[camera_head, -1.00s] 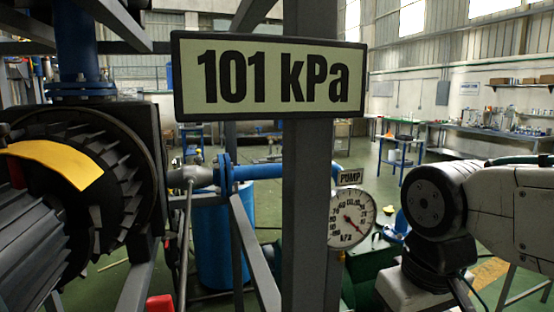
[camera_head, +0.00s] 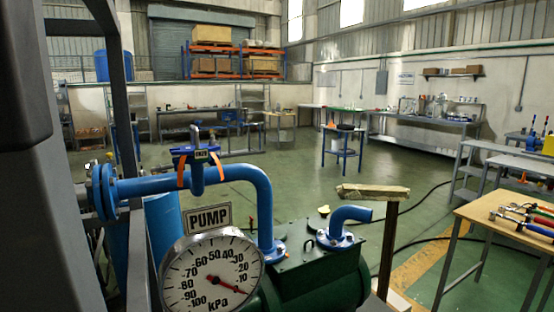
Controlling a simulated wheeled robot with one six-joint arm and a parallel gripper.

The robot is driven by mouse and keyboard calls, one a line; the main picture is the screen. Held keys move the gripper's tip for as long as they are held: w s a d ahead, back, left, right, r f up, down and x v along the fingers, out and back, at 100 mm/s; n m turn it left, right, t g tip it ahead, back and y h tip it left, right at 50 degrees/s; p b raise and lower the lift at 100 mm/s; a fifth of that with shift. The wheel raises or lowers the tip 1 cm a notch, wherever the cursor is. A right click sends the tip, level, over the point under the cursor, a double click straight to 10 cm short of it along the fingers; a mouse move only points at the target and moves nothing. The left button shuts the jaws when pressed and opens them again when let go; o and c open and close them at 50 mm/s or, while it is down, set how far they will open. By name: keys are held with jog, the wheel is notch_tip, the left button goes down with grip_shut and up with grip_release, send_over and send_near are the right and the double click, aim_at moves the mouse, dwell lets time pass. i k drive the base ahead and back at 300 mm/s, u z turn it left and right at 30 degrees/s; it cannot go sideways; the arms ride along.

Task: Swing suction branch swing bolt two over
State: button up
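The blue suction pipe (camera_head: 235,173) runs right from a flange (camera_head: 104,191) and bends down to a flange on the green pump (camera_head: 318,279). A short capped blue branch (camera_head: 197,177) rises from this pipe, with a small label (camera_head: 201,155) too small to read surely and orange strips on either side. I cannot make out individual swing bolts or which is number two. A second blue elbow (camera_head: 349,215) stands on the pump at the right, its end pointing right. My gripper is not in view.
A dark upright (camera_head: 70,160) blocks the left side. A post with a flat top (camera_head: 373,192) stands right of the pump. A wooden table (camera_head: 510,220) with tools is at the right. Open green floor lies behind.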

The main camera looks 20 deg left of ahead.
aim_at(164, 168)
jog(key=z, duration=0.5)
jog(key=i, duration=1.1)
jog(key=u, duration=1.75)
